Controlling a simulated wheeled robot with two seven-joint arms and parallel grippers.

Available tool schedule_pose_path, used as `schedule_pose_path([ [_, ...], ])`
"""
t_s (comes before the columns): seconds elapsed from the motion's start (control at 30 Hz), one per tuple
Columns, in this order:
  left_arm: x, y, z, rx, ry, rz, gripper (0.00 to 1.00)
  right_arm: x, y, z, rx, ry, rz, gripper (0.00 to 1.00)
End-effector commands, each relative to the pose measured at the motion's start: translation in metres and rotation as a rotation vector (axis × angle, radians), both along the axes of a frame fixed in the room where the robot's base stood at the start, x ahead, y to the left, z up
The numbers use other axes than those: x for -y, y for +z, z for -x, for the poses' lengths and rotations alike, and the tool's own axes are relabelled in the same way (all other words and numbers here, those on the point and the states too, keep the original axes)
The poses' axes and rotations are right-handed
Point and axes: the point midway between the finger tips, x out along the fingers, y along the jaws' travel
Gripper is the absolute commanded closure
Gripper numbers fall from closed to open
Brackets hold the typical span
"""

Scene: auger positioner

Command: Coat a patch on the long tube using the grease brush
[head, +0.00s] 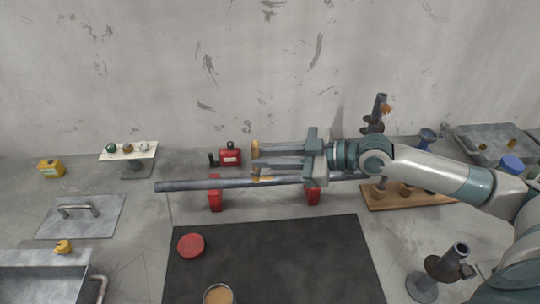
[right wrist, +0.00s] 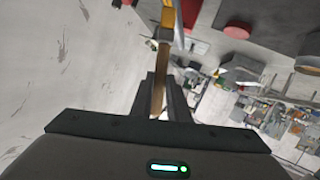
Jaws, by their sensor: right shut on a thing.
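The long grey tube (head: 200,185) lies level across two red supports (head: 215,197), with its left end overhanging. My right gripper (head: 262,155) reaches in from the right, just above and behind the tube, its fingers pointing left. It is shut on the wooden handle of the grease brush (head: 255,150), which hangs down toward the tube. A tan spot shows at the tube below the brush; I cannot tell whether it is bristles or grease. In the right wrist view the brush handle (right wrist: 158,85) sits between the fingers. My left gripper is not in view.
An open pot with tan contents (head: 218,294) and a red lid (head: 190,245) are on the black mat (head: 290,260). A red object (head: 230,157) stands behind the tube. A wooden rack (head: 415,198) and a dark stand (head: 440,265) are at the right.

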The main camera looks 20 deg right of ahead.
Motion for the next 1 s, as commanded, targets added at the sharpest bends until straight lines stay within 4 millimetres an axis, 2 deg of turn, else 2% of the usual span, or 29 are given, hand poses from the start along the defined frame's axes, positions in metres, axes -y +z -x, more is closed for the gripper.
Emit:
schedule_pose_path([
  [0.17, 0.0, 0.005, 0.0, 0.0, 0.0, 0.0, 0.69, 0.0, 0.003, 0.001, -0.005, 0.0, 0.002, 1.0],
  [0.8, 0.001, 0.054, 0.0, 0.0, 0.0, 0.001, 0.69, -0.004, 0.056, 0.013, 0.0, 0.0, 0.0, 1.0],
  [1.0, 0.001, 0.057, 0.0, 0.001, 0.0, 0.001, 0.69, -0.004, 0.06, 0.015, 0.0, 0.0, 0.0, 1.0],
])
